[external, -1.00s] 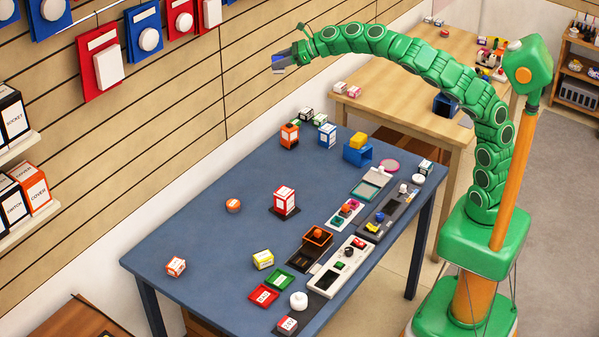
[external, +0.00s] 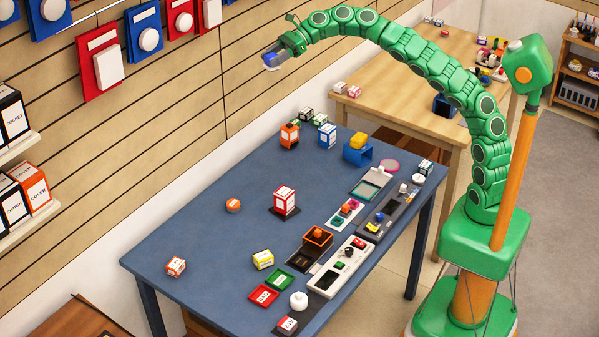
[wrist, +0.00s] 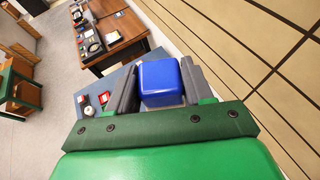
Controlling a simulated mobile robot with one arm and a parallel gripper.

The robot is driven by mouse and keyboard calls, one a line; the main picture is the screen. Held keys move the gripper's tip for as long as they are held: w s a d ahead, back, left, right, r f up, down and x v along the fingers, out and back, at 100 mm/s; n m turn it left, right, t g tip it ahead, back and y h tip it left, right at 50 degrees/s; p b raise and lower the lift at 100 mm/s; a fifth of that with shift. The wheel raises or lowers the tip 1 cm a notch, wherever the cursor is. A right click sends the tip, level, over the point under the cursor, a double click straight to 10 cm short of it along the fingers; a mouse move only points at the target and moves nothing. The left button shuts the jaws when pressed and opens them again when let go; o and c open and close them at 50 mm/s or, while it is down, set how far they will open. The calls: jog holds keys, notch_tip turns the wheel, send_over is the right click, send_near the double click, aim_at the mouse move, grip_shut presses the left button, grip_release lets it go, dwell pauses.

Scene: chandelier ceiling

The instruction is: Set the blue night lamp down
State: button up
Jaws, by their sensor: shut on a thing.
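My gripper (external: 274,59) is high above the far left side of the blue table (external: 190,238), close to the slatted wall. It is shut on the blue night lamp (wrist: 161,82), a blue block with rounded edges that sits between the two grey fingers in the wrist view. In the external view the lamp (external: 271,62) is small, blue and pale, at the tip of the arm. It is in the air, well apart from the table top.
A red-and-white box (external: 285,200) on a dark base stands mid-table. Panels and trays line the right edge. The table's left part is mostly clear.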

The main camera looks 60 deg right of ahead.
jog(key=shift+s+r, duration=0.1)
jog(key=shift+r, duration=0.15)
notch_tip(320, 180, down, 40)
jog(key=shift+g, duration=0.3)
jog(key=w+a+f, duration=0.1)
jog(key=w+f, duration=0.1)
jog(key=w, duration=0.2)
jog(key=w+a+f, duration=0.1)
jog(key=w+f, duration=0.2)
jog(key=w+a+f, duration=0.2)
jog(key=w+f, duration=0.1)
jog(key=w, duration=0.1)
jog(key=shift+w+a+f, duration=0.1)
jog(key=shift+w, duration=0.2)
jog(key=shift+w+a+f, duration=0.15)
jog(key=shift+w+f, duration=0.15)
jog(key=shift+w, duration=0.1)
jog(key=shift+w+a+f, duration=0.15)
jog(key=shift+w+f, duration=0.3)
jog(key=shift+f, duration=1.65)
jog(key=shift+f, duration=0.2)
